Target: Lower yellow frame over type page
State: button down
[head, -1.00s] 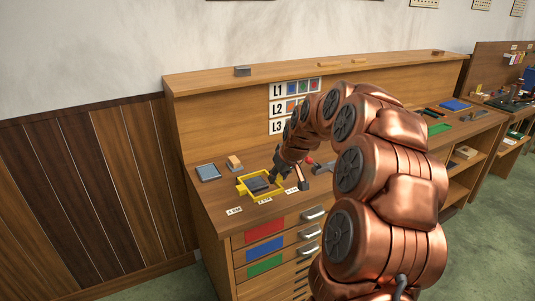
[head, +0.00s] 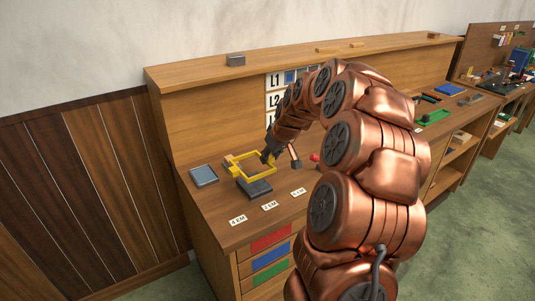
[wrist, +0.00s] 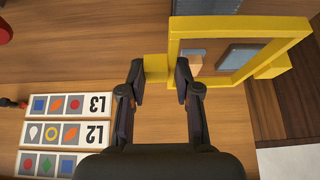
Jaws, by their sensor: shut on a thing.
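My gripper (head: 267,156) is shut on a tab at one side of the yellow frame (head: 233,171). In the wrist view the tab is between the fingers (wrist: 161,80), and the open frame (wrist: 262,68) extends to the right. The frame appears raised above the desk. The type page (head: 258,191), a dark grey block, sits on the desk nearer the front than the frame. It looks outside the frame's opening. A grey block at the top edge of the wrist view (wrist: 207,6) appears to be the page, partly cut off.
A blue-grey plate (head: 204,175) lies left of the frame and shows through its opening in the wrist view, beside a small wooden block (wrist: 196,62). White label cards (head: 269,205) line the front. The L1–L3 chart (head: 275,100) is on the back panel. My arm hides the desk's middle.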

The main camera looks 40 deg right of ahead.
jog(key=shift+d+f, duration=0.1)
jog(key=shift+f, duration=2.3)
jog(key=shift+f+b, duration=0.55)
jog(key=shift+b, duration=0.05)
jog(key=shift+f, duration=0.25)
jog(key=c, duration=0.7)
grip_release()
jog(key=shift+c, duration=0.2)
jog(key=shift+s+r, duration=0.1)
jog(key=shift+r, duration=0.05)
